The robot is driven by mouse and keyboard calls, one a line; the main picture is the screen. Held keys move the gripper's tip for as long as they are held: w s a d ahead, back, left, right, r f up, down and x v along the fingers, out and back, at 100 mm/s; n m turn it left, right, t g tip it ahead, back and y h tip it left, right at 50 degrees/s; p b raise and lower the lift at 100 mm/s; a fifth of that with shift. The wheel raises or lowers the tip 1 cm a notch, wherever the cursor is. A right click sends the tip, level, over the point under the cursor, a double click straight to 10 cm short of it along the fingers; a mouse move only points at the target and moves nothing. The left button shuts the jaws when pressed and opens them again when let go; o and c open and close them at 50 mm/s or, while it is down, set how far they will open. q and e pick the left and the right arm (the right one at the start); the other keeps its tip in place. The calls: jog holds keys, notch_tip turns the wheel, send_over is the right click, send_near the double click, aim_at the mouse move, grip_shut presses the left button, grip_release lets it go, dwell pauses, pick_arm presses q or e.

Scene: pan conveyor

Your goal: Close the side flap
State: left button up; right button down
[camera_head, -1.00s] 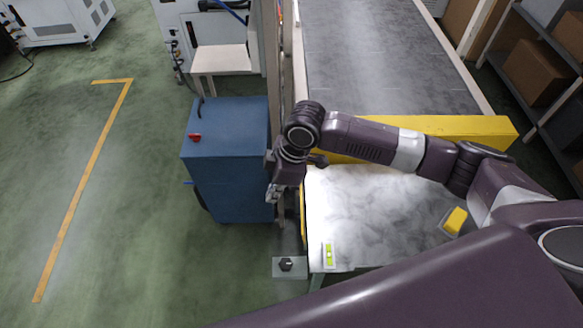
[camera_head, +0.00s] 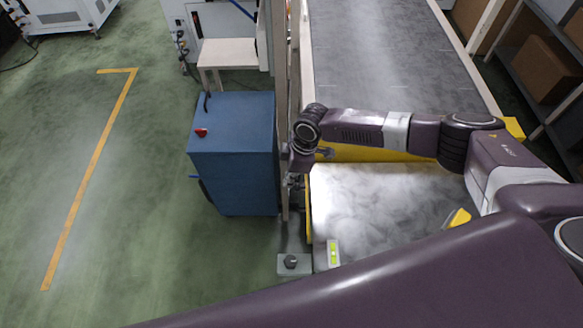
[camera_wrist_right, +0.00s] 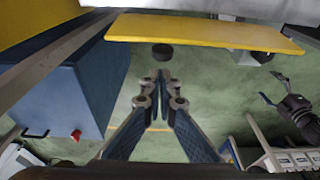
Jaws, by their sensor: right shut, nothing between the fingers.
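The yellow side flap (camera_wrist_right: 205,33) spans the top of the right wrist view, along the white table's edge. In the head view only a thin yellow strip (camera_head: 308,212) shows at the table's left edge; its angle is hard to judge. My right gripper (camera_wrist_right: 161,77) is shut and empty, its fingertips below the flap in the wrist view with a gap of floor between. In the head view the right gripper (camera_head: 293,185) is small beside the table's left edge, partly hidden by its wrist. My left gripper (camera_wrist_right: 272,95) shows at the right of the wrist view, fingers apart.
A yellow bar (camera_head: 370,153) crosses the conveyor (camera_head: 380,60) end. A small box with a dark knob (camera_head: 291,262) sits by the table's front corner. Floor at left is open.

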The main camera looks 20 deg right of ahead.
aim_at(299, 184)
jog(key=d, duration=0.2)
jog(key=s+d+r+p, duration=0.1)
jog(key=shift+d, duration=0.35)
pick_arm(q)
notch_tip(299, 184, up, 2)
jog(key=shift+r, duration=0.1)
pick_arm(e)
jog(key=shift+f, duration=0.1)
jog(key=shift+w+a, duration=0.1)
